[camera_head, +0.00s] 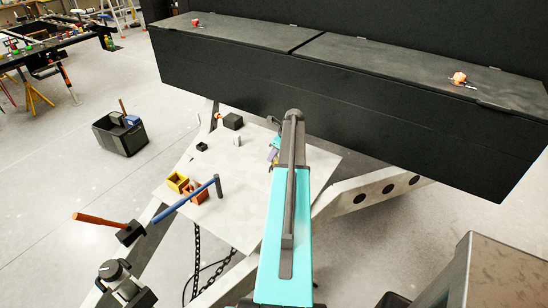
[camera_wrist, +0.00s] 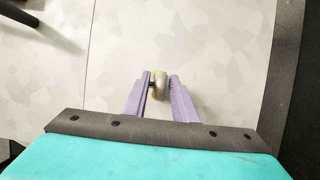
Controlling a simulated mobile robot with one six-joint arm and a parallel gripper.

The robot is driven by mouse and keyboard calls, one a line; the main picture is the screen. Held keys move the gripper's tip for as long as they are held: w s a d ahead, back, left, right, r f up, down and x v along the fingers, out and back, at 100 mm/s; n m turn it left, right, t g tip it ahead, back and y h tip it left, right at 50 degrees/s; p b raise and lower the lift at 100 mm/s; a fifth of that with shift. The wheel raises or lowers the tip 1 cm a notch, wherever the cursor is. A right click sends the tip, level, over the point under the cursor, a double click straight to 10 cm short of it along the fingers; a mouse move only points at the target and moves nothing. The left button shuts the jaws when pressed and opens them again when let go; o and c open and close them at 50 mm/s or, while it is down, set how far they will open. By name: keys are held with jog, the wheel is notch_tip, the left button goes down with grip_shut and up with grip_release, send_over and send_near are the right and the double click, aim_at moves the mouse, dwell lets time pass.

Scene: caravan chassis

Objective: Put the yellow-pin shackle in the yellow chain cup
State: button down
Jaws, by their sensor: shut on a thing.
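My gripper (camera_wrist: 160,80) has two purple fingers shut on a small rounded piece, seemingly the shackle (camera_wrist: 160,88). It looks tan-grey with a dark bit at its left side; its pin colour is not clear. Pale plate shows beneath it. The yellow chain cup (camera_head: 177,182) stands on the pale plate, left of my arm in the head view, with an orange-brown cup (camera_head: 196,192) touching or close beside it. In the head view my gripper is mostly hidden by my arm, to the right of and beyond the cups. The wrist view does not show the cups.
A blue bar (camera_head: 186,201) with a dark upright end lies close to the cups. A hammer (camera_head: 105,226) lies front left. Small dark blocks (camera_head: 232,121) sit at the plate's back. A long black box (camera_head: 330,90) stands behind. The plate's middle is clear.

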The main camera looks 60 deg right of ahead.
jog(key=shift+r+b, duration=1)
jog(key=shift+r, duration=0.45)
jog(key=s+a+r+b, duration=0.1)
jog(key=s+a+b, duration=0.1)
jog(key=s+a, duration=0.2)
jog(key=s+a+r+b, duration=0.1)
jog(key=s+a+b, duration=0.2)
jog(key=a, duration=0.6)
jog(key=shift+s+a, duration=0.15)
jog(key=shift+s, duration=0.8)
